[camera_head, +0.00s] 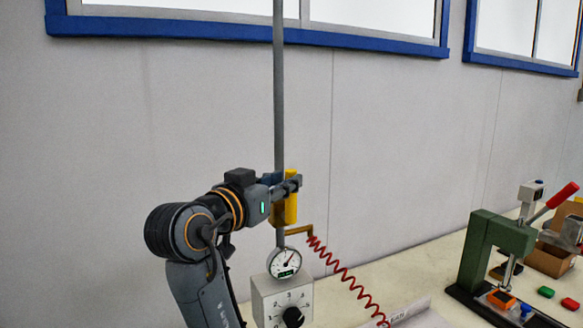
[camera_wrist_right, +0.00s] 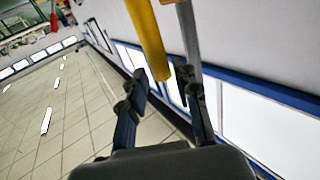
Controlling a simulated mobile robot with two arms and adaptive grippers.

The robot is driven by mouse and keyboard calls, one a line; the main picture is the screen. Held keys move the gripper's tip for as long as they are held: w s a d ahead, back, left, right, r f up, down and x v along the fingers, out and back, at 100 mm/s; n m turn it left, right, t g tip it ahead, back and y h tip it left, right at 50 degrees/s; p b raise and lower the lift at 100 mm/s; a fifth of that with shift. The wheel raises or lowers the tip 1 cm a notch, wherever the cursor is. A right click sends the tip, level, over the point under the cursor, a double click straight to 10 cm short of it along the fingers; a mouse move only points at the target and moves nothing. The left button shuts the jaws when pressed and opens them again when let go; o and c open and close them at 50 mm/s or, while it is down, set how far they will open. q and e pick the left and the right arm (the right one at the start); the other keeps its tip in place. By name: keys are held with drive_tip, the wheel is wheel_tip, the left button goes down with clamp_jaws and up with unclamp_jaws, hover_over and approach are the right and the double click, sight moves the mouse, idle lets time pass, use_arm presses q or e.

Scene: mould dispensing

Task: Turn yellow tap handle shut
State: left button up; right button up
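The yellow tap handle (camera_head: 291,210) stands roughly vertical at the grey upright pipe in the head view. In the right wrist view the yellow handle (camera_wrist_right: 148,40) comes down from the top, its lower end between my fingers. My right gripper (camera_head: 284,187) is at the handle, its fingers crossing the upper part. In the wrist view the fingers of the right gripper (camera_wrist_right: 164,84) are apart, with gaps beside the handle, so it looks open around it. I cannot tell whether one finger touches. My left gripper is not in view.
The grey pipe (camera_head: 279,90) rises close behind the handle. Below are a round gauge (camera_head: 285,262), a grey knob box (camera_head: 270,300) and a red coiled hose (camera_head: 345,274). A green press (camera_head: 488,240) with a red lever stands at right. The wall left of the pipe is clear.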

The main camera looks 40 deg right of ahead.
drive_tip(key=shift+p+x, duration=0.4)
drive_tip(key=shift+x, duration=1.45)
drive_tip(key=shift+a, duration=0.1)
clamp_jaws()
